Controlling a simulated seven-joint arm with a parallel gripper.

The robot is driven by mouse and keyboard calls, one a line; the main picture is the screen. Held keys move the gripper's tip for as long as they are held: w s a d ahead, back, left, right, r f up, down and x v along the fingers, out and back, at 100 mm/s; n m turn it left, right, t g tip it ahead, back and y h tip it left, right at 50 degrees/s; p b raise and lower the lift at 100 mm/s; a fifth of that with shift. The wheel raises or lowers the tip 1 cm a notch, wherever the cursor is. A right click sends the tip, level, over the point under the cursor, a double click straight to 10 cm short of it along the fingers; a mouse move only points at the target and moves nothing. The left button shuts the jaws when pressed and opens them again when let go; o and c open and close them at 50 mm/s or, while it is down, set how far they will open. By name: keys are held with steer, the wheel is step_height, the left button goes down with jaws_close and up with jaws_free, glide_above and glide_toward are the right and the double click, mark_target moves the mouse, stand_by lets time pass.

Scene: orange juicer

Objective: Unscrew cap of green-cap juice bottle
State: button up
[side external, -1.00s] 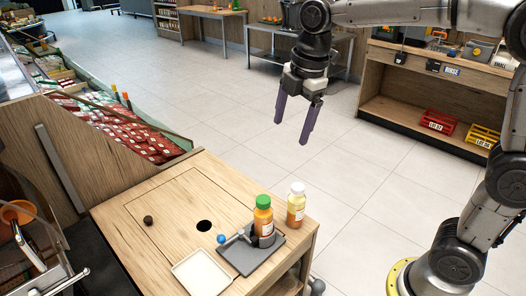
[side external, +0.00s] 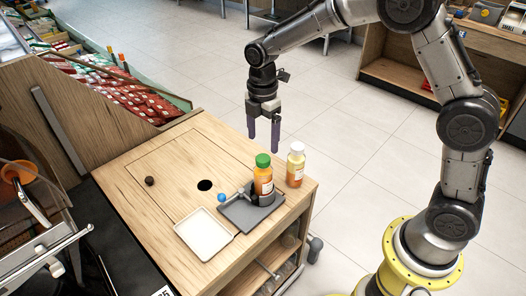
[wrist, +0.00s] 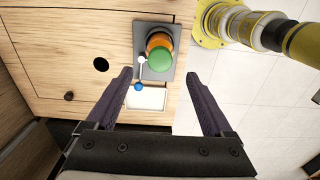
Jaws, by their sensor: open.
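The green-cap juice bottle (side external: 263,180) stands upright in a dark clamp holder (side external: 262,198) on a grey plate (side external: 246,216) near the right edge of the wooden counter. Its green cap (side external: 263,160) is on top; in the wrist view the cap (wrist: 160,60) shows from above, ahead of my fingers. My gripper (side external: 263,145) is open and empty, its purple fingers pointing down. In the side view it appears just above and behind the cap, apart from it. In the wrist view my open fingertips (wrist: 158,76) lie either side of the cap's near side.
A white-cap juice bottle (side external: 296,165) stands close to the right of the green-cap bottle. A blue-knobbed lever (side external: 222,197) reaches left from the clamp. A white tray (side external: 203,236), a round hole (side external: 205,185) and a dark knob (side external: 150,181) are on the counter (side external: 150,215).

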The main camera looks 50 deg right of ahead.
mark_target(263, 158)
steer(key=shift+f, duration=2.95)
jaws_close()
steer(key=n, duration=0.4)
steer(key=shift+n, duration=0.6)
steer(key=n, duration=0.2)
steer(key=shift+r+n, duration=0.1)
steer(key=shift+n, duration=1.4)
